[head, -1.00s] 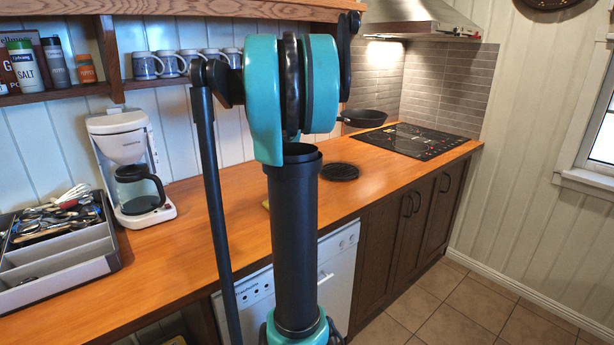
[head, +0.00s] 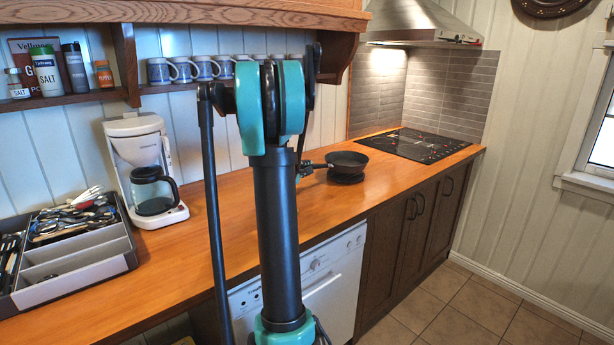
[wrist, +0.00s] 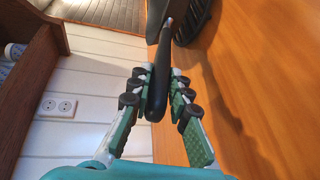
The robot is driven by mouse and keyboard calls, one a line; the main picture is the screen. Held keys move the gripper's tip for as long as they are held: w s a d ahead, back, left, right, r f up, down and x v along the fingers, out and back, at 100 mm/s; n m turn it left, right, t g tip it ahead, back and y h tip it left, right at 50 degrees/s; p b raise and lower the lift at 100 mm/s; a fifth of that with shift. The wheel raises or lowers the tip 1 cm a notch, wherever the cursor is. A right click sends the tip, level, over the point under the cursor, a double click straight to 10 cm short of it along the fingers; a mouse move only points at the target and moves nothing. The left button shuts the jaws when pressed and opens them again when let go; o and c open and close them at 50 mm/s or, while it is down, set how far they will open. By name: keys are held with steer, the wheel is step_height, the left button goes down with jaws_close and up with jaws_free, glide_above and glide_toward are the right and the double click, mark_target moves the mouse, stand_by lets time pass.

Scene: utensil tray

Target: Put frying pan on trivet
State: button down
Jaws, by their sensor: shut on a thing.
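The black frying pan (head: 348,160) is level over the dark round trivet (head: 346,178) on the wooden counter. The trivet's near edge shows below the pan; I cannot tell whether they touch. My gripper (head: 306,169) is partly hidden behind my arm in the head view. In the wrist view my gripper (wrist: 160,95) is shut on the pan's dark handle (wrist: 161,70), with the pan body beyond it at the top. The ribbed trivet (wrist: 196,20) shows to the right of the pan there.
A black cooktop (head: 418,145) lies farther along the counter (head: 225,225). A coffee maker (head: 145,170) and a cutlery tray (head: 75,262) stand at left. A shelf with mugs (head: 200,68) hangs above. The counter around the trivet is clear.

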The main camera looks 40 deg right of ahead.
steer(key=shift+f, duration=1.45)
steer(key=c, duration=1.4)
jaws_free()
steer(key=v, duration=1.2)
